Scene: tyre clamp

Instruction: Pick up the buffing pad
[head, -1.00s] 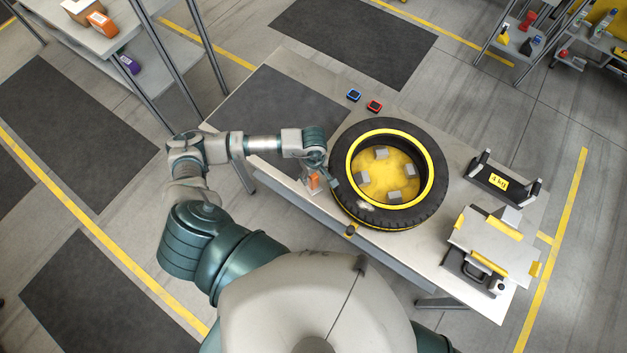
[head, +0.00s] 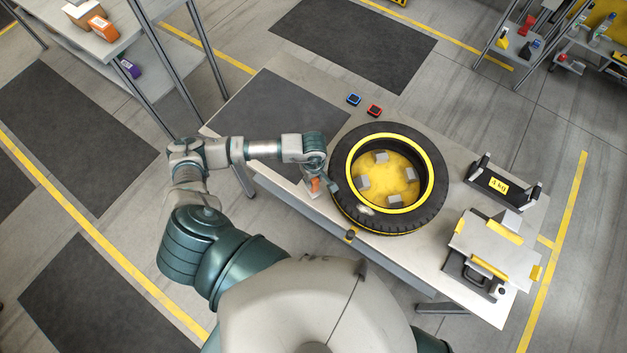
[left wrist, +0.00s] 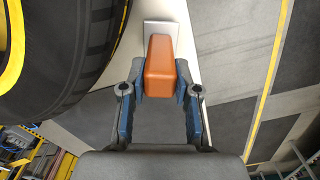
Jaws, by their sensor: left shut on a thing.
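The buffing pad is an orange block. In the left wrist view the pad (left wrist: 165,62) sits between the two blue fingers of my left gripper (left wrist: 160,90), which is shut on it. In the head view the pad (head: 315,185) shows small at the left side of the tyre, and my left gripper (head: 318,178) is over it, partly hidden by the wrist. A pale square piece (left wrist: 162,30) shows just past the pad. I cannot tell whether the pad touches it. My right gripper is not in view.
The tyre (head: 436,205) with a yellow rim lies on the table right beside my left gripper. A black 4 kg holder (head: 497,184) and a grey plate with yellow strips (head: 510,262) are at the right. Blue (head: 353,99) and red (head: 374,110) small items lie behind.

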